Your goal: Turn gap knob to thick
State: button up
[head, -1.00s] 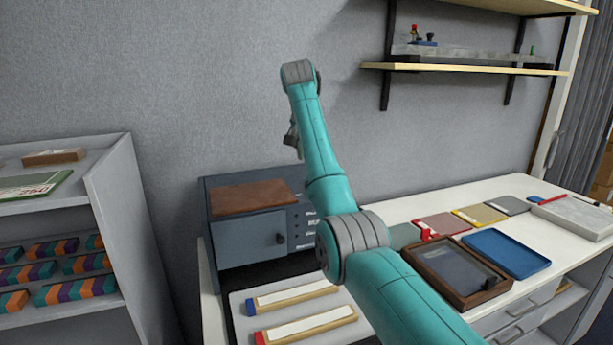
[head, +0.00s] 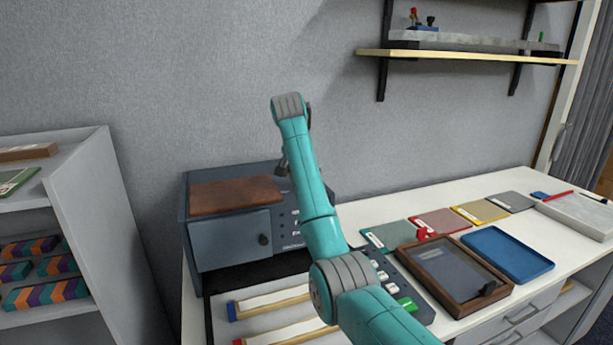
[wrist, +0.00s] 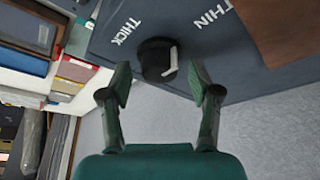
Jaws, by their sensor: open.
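The gap knob (wrist: 154,61) is a round black knob with a white pointer bar, on a dark blue-grey panel in the wrist view. The word THICK (wrist: 126,32) is printed to its upper left and THIN (wrist: 212,12) to its upper right. The white bar lies on the knob's right side, nearer THIN. My gripper (wrist: 160,84) is open, its two fingers apart just below the knob, one toward each side; contact cannot be told. In the head view the blue-grey machine (head: 228,242) stands at the table's left end; my arm hides its right part and the knob.
A brown pad (head: 235,195) lies on the machine. In front are long wooden-edged strips (head: 265,303). To the right are a brown framed tray (head: 455,275), a blue tray (head: 507,252) and several coloured sheets. A grey shelf unit (head: 110,225) stands at left; a wall shelf (head: 465,57) hangs above.

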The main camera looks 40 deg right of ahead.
jog(key=c, duration=1.1)
jog(key=shift+c, duration=0.2)
jog(key=shift+n, duration=0.4)
jog(key=n+t+y, duration=0.1)
jog(key=n, duration=0.2)
jog(key=shift+s+d+n, duration=0.1)
jog(key=shift+s+n, duration=0.05)
jog(key=shift+n, duration=0.25)
jog(key=n+t+y, duration=0.1)
jog(key=n, duration=0.2)
jog(key=shift+d+n, duration=0.1)
jog(key=shift+n, duration=0.2)
jog(key=n+y, duration=0.2)
jog(key=n, duration=0.2)
jog(key=shift+n, duration=0.3)
jog(key=shift+d+n+y, duration=0.1)
jog(key=shift+n+y, duration=0.6)
jog(key=shift+n, duration=1.1)
